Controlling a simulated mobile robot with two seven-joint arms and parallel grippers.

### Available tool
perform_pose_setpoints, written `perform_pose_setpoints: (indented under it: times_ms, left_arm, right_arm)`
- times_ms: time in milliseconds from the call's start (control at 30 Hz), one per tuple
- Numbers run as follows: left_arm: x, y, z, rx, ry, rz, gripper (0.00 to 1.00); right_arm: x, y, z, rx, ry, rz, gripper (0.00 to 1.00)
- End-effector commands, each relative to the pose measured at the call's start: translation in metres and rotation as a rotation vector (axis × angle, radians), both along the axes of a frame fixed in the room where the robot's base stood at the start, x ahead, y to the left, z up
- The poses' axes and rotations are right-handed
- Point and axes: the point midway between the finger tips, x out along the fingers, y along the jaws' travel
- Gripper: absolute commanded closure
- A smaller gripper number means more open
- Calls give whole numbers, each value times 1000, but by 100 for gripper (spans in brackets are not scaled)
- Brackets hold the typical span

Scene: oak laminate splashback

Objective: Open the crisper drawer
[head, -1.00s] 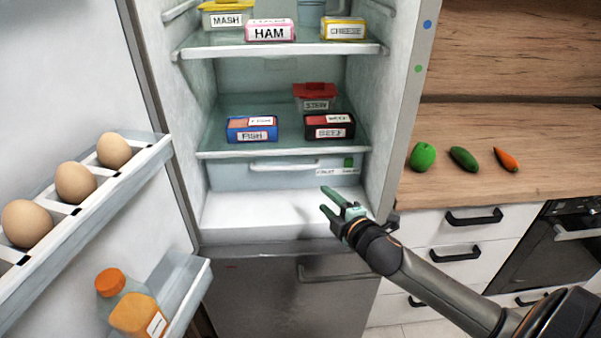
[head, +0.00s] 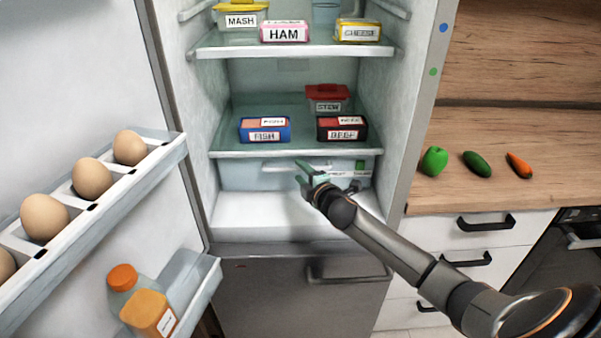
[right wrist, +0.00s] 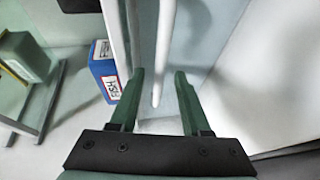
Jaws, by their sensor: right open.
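The crisper drawer (head: 238,177) is a pale, see-through bin under the lower fridge shelf, and it looks shut. Its white bar handle (right wrist: 163,55) shows in the right wrist view, running lengthwise between the finger lines. My right gripper (head: 301,174) is at the drawer front in the head view, covering part of the handle. In the right wrist view the green fingers (right wrist: 158,73) are apart, one on each side of the handle bar, with gaps showing. I cannot tell whether either finger touches it. My left gripper is not in view.
The lower shelf (head: 225,154) above the drawer holds a blue FISH box (head: 265,136), a BEEF box (head: 342,136) and a red-lidded STEW tub (head: 327,106). The open fridge door at left carries eggs (head: 91,178) and bottles. The fridge floor (head: 260,215) below the drawer is bare.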

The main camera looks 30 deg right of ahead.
Motion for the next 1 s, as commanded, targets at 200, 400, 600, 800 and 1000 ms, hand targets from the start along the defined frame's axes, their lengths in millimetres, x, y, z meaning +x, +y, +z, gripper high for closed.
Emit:
perform_pose_setpoints:
  times_ms: [200, 400, 600, 800, 1000]
  left_arm:
    - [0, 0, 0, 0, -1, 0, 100]
    - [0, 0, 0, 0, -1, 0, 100]
    - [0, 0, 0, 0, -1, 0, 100]
    - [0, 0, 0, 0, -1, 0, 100]
    - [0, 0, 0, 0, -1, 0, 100]
  right_arm:
    - [6, -1, -1, -1, 1, 0, 53]
    - [6, -1, -1, 0, 1, 0, 53]
    - [6, -1, -1, 0, 1, 0, 74]
    - [6, -1, -1, 0, 1, 0, 97]
    - [6, -1, -1, 0, 1, 0, 100]
